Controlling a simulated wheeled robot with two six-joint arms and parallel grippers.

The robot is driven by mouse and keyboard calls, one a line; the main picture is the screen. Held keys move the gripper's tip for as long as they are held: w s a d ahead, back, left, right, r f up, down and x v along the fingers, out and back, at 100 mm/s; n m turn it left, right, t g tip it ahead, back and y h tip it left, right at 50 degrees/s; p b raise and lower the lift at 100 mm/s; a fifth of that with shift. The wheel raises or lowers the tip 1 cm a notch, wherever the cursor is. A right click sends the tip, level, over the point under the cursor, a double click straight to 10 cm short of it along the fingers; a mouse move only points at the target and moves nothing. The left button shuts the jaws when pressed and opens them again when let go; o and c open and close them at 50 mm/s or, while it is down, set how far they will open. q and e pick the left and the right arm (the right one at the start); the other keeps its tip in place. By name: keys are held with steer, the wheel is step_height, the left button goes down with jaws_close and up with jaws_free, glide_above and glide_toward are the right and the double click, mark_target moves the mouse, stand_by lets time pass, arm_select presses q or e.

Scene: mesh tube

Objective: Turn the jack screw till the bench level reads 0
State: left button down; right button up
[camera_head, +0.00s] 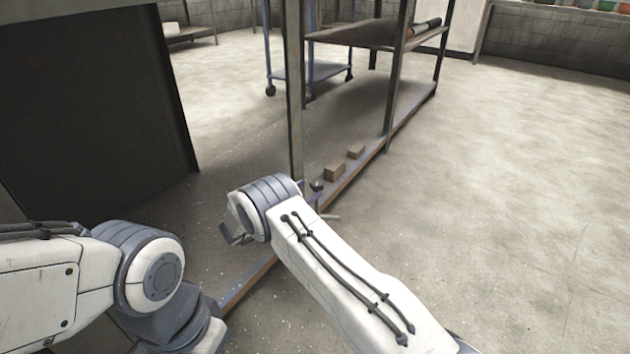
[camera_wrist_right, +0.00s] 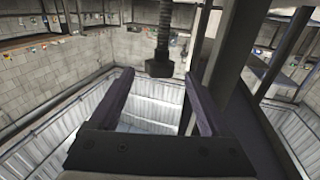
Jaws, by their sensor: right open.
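A dark threaded jack screw (camera_wrist_right: 163,30) with a blocky head (camera_wrist_right: 159,68) shows in the right wrist view, at the top middle. My right gripper (camera_wrist_right: 159,75) is open, its two fingers apart with the screw head appearing between their tips. I cannot tell whether the fingers touch it. In the head view the right gripper is mostly hidden behind its own wrist, near the lower shelf beam. My left arm shows at the lower left, but its gripper is out of view. The bench level and its reading are not visible.
A metal frame has an upper shelf (camera_head: 350,36) and a low beam; two wooden blocks (camera_head: 335,172) (camera_head: 356,151) sit low by it. A dark panel (camera_head: 90,100) stands at left. A blue cart (camera_head: 318,72) is behind. The floor (camera_head: 510,200) at right is clear.

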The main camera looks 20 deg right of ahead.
arm_select(q)
step_height(320, 180, up, 3)
steer(key=shift+f+p, duration=0.15)
steer(key=shift+p, duration=0.75)
arm_select(e)
steer(key=v, duration=0.5)
steer(key=shift+s+a, duration=0.2)
steer(key=shift+a, duration=0.05)
